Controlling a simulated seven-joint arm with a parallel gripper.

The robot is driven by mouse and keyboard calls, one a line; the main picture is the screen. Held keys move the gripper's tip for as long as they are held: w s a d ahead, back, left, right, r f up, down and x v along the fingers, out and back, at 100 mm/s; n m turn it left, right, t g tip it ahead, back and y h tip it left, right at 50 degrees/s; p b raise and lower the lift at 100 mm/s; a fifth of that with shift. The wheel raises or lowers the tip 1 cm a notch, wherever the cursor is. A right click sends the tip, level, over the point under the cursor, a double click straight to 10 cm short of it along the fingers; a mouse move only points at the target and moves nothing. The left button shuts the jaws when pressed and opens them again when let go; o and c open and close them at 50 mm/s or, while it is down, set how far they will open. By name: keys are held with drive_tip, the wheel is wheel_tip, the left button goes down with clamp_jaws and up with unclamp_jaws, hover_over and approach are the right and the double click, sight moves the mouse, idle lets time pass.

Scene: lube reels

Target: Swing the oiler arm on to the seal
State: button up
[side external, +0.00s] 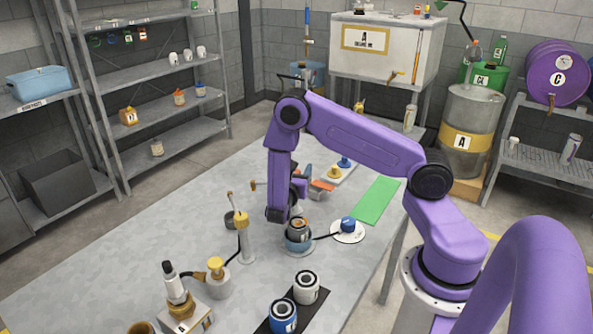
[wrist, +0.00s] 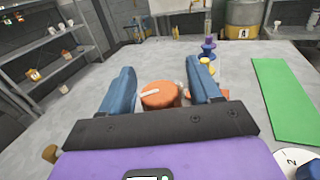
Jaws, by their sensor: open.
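My gripper (wrist: 162,68) is open in the wrist view, its two blue fingers apart. An orange-red round cap (wrist: 158,95) with a pale lever shows between and beyond them; I cannot tell if either finger touches it. In the side view my arm hides the fingers. Beside my wrist, a blue-based pot (side external: 298,242) has a thin dark arm reaching to a blue knob (side external: 348,225) on a white disc (side external: 349,237). A disc marked 2 (wrist: 300,168) shows at the wrist view's lower right. I cannot tell for certain which part is the oiler arm or the seal.
A yellow-topped post (side external: 242,240) and an oil can (side external: 178,290) stand on the grey table. A green mat (side external: 377,202) lies at its right edge. Two cans (side external: 306,286) (side external: 283,317) stand on a dark strip near the front. Blue and yellow knobs (wrist: 208,50) (wrist: 206,63) stand beyond the right finger.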

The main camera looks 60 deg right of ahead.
clamp_jaws()
drive_tip(key=shift+n+t+y, duration=0.3)
drive_tip(key=shift+n+t, duration=0.1)
drive_tip(key=shift+t, duration=0.2)
drive_tip(key=n+t+y, duration=0.6)
drive_tip(key=y, duration=0.1)
drive_tip(key=w+a+n+t+y, duration=0.1)
drive_tip(key=n+t+y, duration=0.2)
drive_tip(key=shift+t+y, duration=0.3)
drive_tip(key=shift+a+n+y, duration=0.1)
drive_tip(key=shift+n+y, duration=0.2)
drive_tip(key=shift+n, duration=0.2)
unclamp_jaws()
